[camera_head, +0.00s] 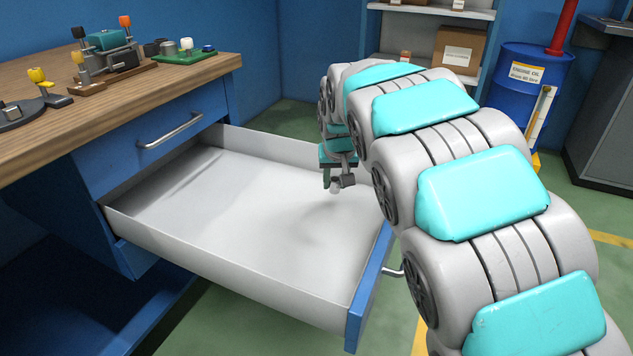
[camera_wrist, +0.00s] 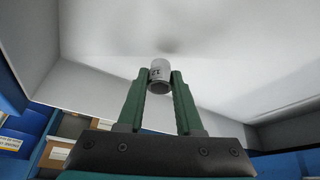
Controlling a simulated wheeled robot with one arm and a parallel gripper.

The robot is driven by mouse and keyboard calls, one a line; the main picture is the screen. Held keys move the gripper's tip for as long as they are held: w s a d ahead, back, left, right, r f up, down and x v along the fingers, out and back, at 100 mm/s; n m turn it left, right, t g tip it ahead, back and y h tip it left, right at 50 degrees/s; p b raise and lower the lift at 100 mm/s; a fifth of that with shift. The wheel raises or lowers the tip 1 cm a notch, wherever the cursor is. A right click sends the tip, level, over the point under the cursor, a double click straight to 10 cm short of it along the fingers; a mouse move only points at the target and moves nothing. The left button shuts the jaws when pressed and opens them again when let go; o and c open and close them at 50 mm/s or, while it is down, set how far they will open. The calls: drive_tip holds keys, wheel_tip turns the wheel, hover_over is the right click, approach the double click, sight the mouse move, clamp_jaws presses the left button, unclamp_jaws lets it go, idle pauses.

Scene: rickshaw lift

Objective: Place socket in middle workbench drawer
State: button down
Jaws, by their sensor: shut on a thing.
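The socket (camera_wrist: 160,76) is a small light metal cylinder with dark marking, held between the green fingertips of my gripper (camera_wrist: 161,84) in the wrist view. In the head view the socket (camera_head: 335,187) shows as a small pale piece under my gripper (camera_head: 336,180). The middle workbench drawer (camera_head: 240,200) is pulled far out, and its white inside looks empty. My gripper is over the drawer's interior, toward its far right side. A faint shadow lies on the drawer floor close to the socket; I cannot tell the exact height of the gap.
The wooden workbench top (camera_head: 150,85) at left carries several tools. A closed drawer (camera_head: 150,145) with a metal handle sits above the open one. The open drawer's blue front (camera_head: 368,290) is near my arm. A blue oil drum (camera_head: 525,85) and a shelf stand behind.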

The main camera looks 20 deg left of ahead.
hover_over(318, 191)
drive_tip(key=s+d, duration=0.1)
drive_tip(key=s, duration=0.1)
drive_tip(key=shift+w+d+f, duration=0.1)
drive_tip(key=shift+w+f, duration=0.1)
drive_tip(key=shift+w, duration=0.05)
drive_tip(key=shift+w+a+f+p, duration=0.15)
drive_tip(key=shift+a+f+p, duration=0.05)
drive_tip(key=shift+a+p, duration=0.15)
drive_tip(key=shift+f, duration=1.7)
drive_tip(key=shift+f, duration=0.1)
drive_tip(key=c, duration=0.6)
unclamp_jaws()
drive_tip(key=shift+o, duration=0.2)
drive_tip(key=v, duration=1.2)
drive_tip(key=shift+b, duration=0.35)
